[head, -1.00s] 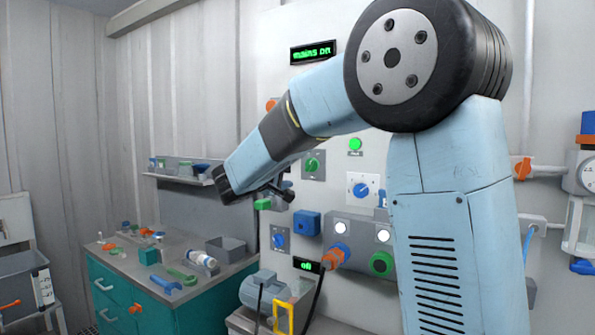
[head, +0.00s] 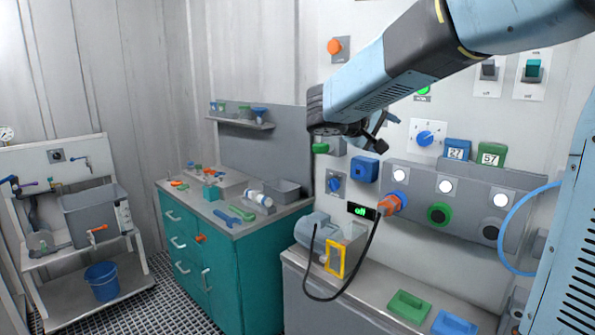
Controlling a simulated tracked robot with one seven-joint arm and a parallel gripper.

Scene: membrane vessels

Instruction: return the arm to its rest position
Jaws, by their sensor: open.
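My arm (head: 400,75) reaches in from the upper right, its light-blue and dark links slanting down to the left. My gripper (head: 376,135) hangs at its lower end, in front of the control panel, to the right of the wall shelf. It is small and dark here, and its fingers look empty. Another light-blue part of my arm stands at the right edge of the view. No rest mount for the arm can be made out.
The panel carries an orange plug (head: 391,204), a blue rotary knob (head: 425,139) and several buttons. A bench with a motor (head: 318,232) stands below it. A teal cabinet (head: 228,262) holds loose tools. A sink stand (head: 90,215) with a blue bucket (head: 101,281) is at left, with open grated floor between.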

